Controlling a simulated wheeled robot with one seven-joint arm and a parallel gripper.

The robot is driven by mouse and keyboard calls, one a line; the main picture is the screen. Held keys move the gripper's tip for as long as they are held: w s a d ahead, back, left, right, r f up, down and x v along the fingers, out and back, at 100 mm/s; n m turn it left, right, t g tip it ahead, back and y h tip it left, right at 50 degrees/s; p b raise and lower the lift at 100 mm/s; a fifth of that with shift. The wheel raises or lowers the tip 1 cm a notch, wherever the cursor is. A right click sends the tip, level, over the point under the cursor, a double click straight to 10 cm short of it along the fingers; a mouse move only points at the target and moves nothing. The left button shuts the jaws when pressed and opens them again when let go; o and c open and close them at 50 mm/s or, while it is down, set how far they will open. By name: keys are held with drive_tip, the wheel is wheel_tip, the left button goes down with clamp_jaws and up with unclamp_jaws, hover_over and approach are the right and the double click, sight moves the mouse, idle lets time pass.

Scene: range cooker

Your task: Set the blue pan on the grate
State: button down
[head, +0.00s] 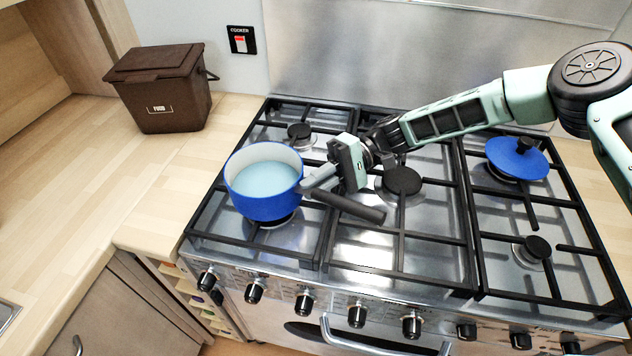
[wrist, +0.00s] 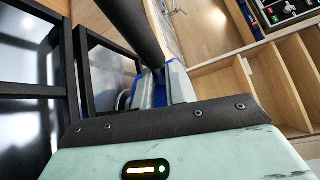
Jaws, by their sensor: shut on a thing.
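The blue pan (head: 264,200) has a pale inside and a dark handle (head: 348,207) pointing right. In the head view it is upright over the front left burner of the black grate (head: 400,268). I cannot tell whether its base touches the bars. My gripper (head: 312,185) is at the pan's right side, shut on the pan near where the handle joins. In the wrist view the dark handle (wrist: 136,28) runs down to the fingers (wrist: 160,88), with a little blue between them. The exact grip is partly hidden.
A blue lid (head: 518,160) lies over the back right burner. A brown food bin (head: 163,92) stands on the wooden counter (head: 70,150) left of the cooker. Control knobs (head: 304,302) line the cooker's front. The grate's middle front is clear.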

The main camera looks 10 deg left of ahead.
drive_tip(key=shift+f+b, duration=0.45)
drive_tip(key=shift+b, duration=0.2)
idle(1.1)
